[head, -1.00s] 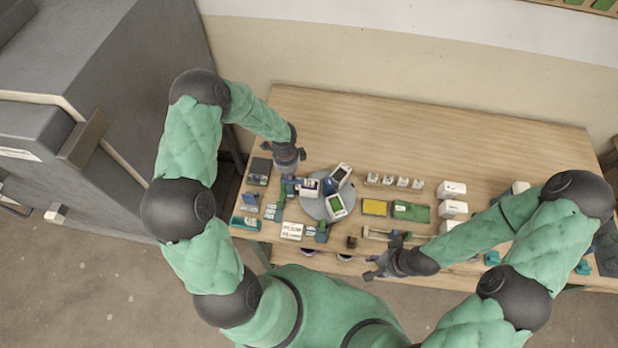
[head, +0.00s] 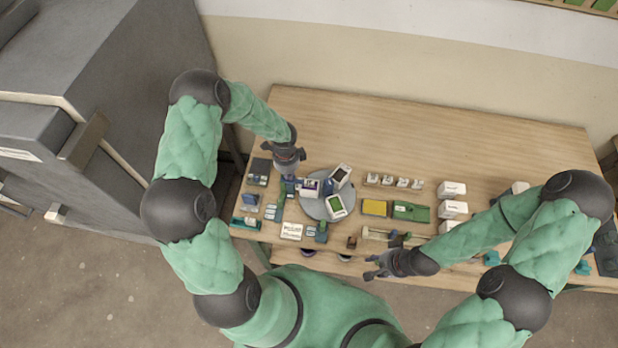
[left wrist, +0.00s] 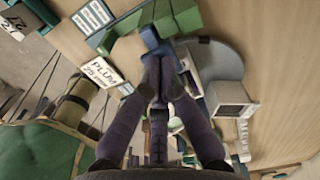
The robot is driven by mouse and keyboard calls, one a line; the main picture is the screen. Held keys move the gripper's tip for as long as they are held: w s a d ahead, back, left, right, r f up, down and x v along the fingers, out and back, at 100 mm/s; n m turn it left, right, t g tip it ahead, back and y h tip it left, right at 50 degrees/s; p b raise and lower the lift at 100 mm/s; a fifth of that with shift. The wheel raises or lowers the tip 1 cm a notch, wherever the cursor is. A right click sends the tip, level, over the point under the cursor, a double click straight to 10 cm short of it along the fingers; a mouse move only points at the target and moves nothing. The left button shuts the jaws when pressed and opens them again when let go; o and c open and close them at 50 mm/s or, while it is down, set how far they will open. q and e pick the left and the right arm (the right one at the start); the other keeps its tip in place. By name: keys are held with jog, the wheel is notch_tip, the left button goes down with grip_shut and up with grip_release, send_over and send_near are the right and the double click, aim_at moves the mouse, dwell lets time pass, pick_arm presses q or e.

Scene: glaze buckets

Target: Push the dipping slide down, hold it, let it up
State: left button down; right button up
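My left gripper (head: 289,187) points down at the left part of the table, beside a grey round plate (head: 315,208). In the left wrist view its fingers (left wrist: 163,68) converge with their tips close together. A small blue piece (left wrist: 150,38) sits just beyond the tips, among green blocks (left wrist: 125,50); I take this for the dipping slide. I cannot tell whether the fingertips touch it or how far down it is. A green stand (head: 277,208) shows in the head view. My right gripper (head: 375,268) is at the front edge, its fingers spread, apparently empty.
Screened devices (head: 336,206) stand on the round plate. A white PLUM card (left wrist: 101,71) lies near the green blocks. A yellow block (head: 374,207), a green tray (head: 410,211) and white boxes (head: 452,208) stand to the right. The back of the wooden table (head: 420,125) is clear.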

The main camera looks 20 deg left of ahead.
pick_arm(q)
notch_tip(320, 180, up, 10)
jog(key=p, duration=0.7)
jog(key=shift+r, duration=0.2)
dwell(0.7)
dwell(1.0)
